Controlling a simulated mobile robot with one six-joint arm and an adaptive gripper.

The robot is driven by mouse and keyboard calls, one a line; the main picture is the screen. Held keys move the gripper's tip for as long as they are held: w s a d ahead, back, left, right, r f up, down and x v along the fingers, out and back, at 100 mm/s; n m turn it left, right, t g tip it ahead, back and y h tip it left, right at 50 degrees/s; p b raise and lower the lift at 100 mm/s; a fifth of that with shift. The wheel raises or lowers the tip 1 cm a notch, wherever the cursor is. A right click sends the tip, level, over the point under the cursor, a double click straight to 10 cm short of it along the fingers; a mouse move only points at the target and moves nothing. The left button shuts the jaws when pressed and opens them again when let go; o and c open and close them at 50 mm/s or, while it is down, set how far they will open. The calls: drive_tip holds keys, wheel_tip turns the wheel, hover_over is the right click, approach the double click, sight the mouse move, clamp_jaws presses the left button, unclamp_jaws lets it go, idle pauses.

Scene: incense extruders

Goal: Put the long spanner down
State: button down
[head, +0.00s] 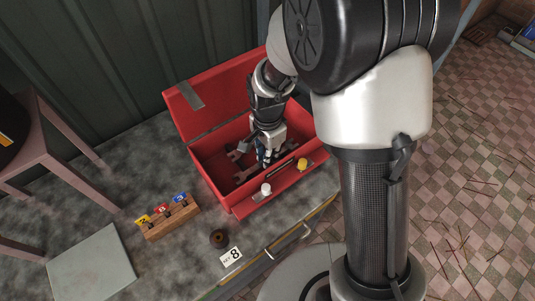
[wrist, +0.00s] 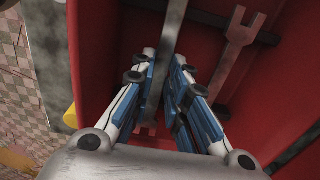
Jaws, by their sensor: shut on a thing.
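My gripper (head: 265,158) reaches down into the open red toolbox (head: 236,210). In the wrist view its blue-padded fingers (wrist: 164,62) are closed around a grey metal shaft, which I take to be the long spanner (wrist: 174,28).
A yellow knob (head: 302,164) and a white knob (head: 266,189) are at the toolbox's front. A wooden block (head: 172,222) with coloured number tags, a brown round piece (head: 218,239) and a card marked 8 (head: 231,258) stand left of it. A grey slab (head: 92,267) lies farther left.

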drive_tip(key=shift+f, duration=0.1)
drive_tip(key=shift+f, duration=0.15)
drive_tip(key=c, duration=1.6)
unclamp_jaws()
drive_tip(key=shift+o, duration=0.2)
wheel_tip(320, 180, up, 13)
drive_tip(key=p, duration=0.4)
drive_tip(key=shift+f, duration=0.2)
drive_tip(key=s+d+r+n+t, duration=0.2)
drive_tip(key=s+d+r+n, duration=0.4)
drive_tip(key=r, duration=0.5)
drive_tip(key=s+d+r+n+t, duration=0.1)
drive_tip(key=s+d+r+n, duration=0.1)
drive_tip(key=s, duration=0.4)
drive_tip(key=s+d+r+n+t, duration=0.1)
drive_tip(key=s+d+r+n, duration=0.1)
drive_tip(key=s, duration=0.4)
drive_tip(key=shift+s+d+n+t, duration=0.25)
drive_tip(key=shift+d+n, duration=0.35)
drive_tip(key=shift+d, duration=0.3)
